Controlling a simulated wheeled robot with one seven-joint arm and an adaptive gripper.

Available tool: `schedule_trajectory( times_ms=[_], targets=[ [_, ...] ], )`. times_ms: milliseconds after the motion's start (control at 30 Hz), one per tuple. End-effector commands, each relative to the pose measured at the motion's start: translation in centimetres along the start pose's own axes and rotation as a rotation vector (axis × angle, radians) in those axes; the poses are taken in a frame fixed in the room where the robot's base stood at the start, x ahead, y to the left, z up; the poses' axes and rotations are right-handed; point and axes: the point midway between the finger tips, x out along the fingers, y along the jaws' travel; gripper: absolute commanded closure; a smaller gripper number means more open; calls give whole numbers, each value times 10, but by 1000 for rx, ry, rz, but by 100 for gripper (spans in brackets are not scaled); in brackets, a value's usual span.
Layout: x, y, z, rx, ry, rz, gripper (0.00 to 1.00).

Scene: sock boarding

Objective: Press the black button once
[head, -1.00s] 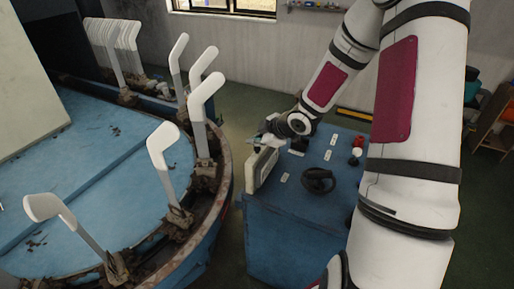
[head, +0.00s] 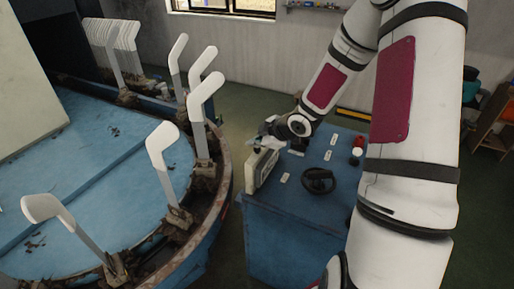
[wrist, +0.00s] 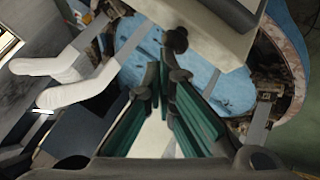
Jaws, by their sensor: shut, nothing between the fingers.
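A round black button (wrist: 175,40) stands out from a beige box (wrist: 205,28) in the wrist view. The same beige box (head: 262,172) is on the left side of the blue console in the head view, where I cannot make out the button. My gripper (head: 262,141) is at the top of that box. In the wrist view my gripper (wrist: 163,72) has green-padded fingers, shut and empty, with their tips just below the button in the picture. I cannot tell whether they touch it.
The blue console (head: 285,225) carries a black handwheel (head: 318,181), small white labels and a red and white lamp-like part (head: 357,147). To the left is a round blue machine (head: 110,190) with several upright white sock boards (head: 163,143) around its rim.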

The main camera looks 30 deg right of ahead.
Motion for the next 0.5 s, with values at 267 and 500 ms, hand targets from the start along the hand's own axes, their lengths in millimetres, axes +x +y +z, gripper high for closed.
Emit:
schedule_trajectory(
  times_ms=[267, 500],
  targets=[
    [3, -2, 2, 1, -1, -1, 100],
    [4, -3, 3, 2, -1, -1, 100]
  ],
)
